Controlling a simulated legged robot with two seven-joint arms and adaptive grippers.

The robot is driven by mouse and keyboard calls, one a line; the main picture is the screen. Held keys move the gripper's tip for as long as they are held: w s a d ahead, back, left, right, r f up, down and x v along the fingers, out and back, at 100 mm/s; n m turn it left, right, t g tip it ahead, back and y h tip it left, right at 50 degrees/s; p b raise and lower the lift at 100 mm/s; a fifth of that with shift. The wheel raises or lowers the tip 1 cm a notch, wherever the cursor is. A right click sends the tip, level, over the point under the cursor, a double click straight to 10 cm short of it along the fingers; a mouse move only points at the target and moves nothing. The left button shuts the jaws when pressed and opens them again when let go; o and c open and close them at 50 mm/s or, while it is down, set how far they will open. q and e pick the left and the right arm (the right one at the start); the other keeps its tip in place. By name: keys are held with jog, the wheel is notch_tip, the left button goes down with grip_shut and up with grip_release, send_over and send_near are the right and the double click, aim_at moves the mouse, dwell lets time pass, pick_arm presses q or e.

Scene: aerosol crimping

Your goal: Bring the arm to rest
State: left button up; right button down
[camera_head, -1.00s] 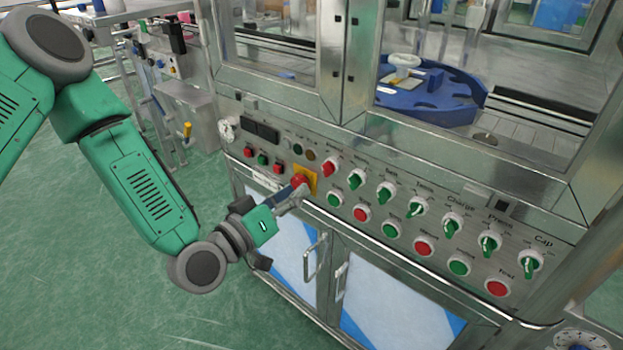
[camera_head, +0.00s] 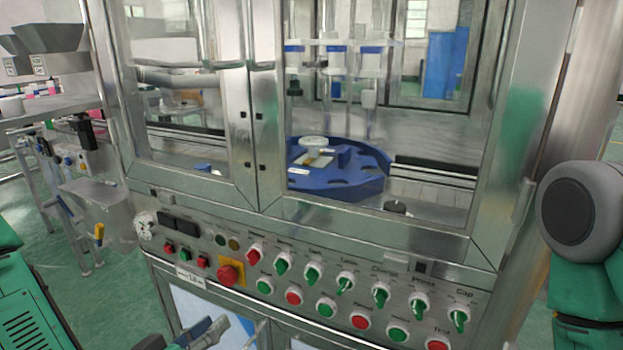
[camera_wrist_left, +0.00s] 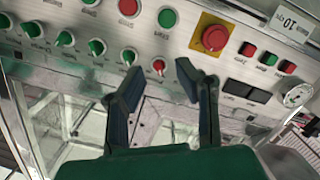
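My left gripper (camera_head: 210,330) shows at the bottom edge of the head view, just below the control panel and apart from it. In the left wrist view its two dark fingers (camera_wrist_left: 160,70) are spread with an empty gap between them, facing the panel. The left arm (camera_head: 30,315) is green and partly cut off at the lower left. Part of my right arm (camera_head: 568,215) shows at the right edge; its gripper is out of view.
The panel carries a red mushroom button on a yellow plate (camera_head: 229,274), also in the wrist view (camera_wrist_left: 214,38), and several green and red knobs and buttons. Behind the glass is a blue rotary table (camera_head: 340,185). A metal stand (camera_head: 95,210) is at the left.

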pick_arm(q)
jog(key=s+d+f+m+g, duration=0.1)
jog(key=s+f+m+g, duration=0.1)
jog(key=s+f+g, duration=0.6)
jog(key=s+a+f+g+y, duration=0.3)
jog(key=s+a+f, duration=0.1)
jog(key=s+f, duration=0.2)
jog(key=s+a+f+g+y, duration=0.3)
jog(key=s+a+f, duration=0.1)
jog(key=s+f, duration=0.3)
jog(key=shift+s+a, duration=0.35)
jog(key=shift+s, duration=0.65)
